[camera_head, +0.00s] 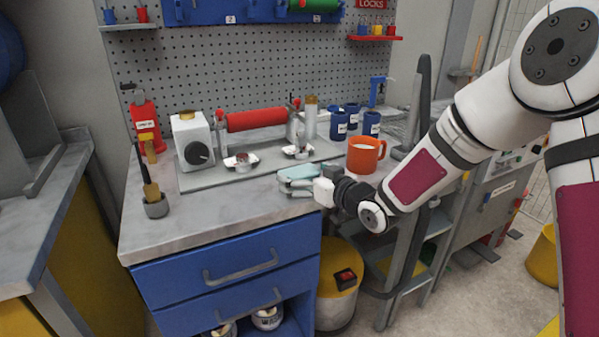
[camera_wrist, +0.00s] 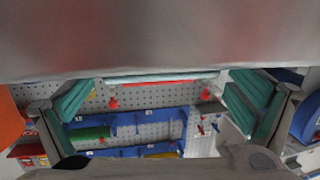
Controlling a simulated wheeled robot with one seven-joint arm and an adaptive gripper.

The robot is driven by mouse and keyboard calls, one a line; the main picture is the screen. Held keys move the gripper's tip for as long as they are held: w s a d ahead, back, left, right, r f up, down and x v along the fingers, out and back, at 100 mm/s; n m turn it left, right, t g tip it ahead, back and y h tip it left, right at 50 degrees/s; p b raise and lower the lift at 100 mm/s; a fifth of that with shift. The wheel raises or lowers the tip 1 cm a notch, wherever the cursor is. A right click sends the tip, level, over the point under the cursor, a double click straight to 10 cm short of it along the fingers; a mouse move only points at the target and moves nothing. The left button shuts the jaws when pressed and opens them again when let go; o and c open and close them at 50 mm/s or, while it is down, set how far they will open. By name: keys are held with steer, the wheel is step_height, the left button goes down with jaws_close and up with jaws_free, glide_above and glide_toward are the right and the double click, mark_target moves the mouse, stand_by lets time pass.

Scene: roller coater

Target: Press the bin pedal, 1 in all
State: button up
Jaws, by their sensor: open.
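A round bin (camera_head: 336,310) with a yellow lid stands on the floor, right of the blue drawer cabinet and below the bench top. A small dark block with a red top (camera_head: 345,277) sits on its lid. I cannot make out a pedal; the bin's foot is cut off by the picture's lower edge. My gripper (camera_head: 298,178) has teal fingers and is at the bench top's right front part, above and left of the bin. In the wrist view, my gripper (camera_wrist: 160,100) has its fingers wide apart with nothing between them.
The bench (camera_head: 220,212) carries a red roller (camera_head: 256,118), blue cups and an orange mug (camera_head: 365,154) close to my gripper. A grey frame (camera_head: 400,275) stands right of the bin. Open floor (camera_head: 500,290) lies farther right, near a yellow container (camera_head: 543,257).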

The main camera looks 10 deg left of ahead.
steer(key=v, duration=1)
steer(key=shift+p, duration=0.45)
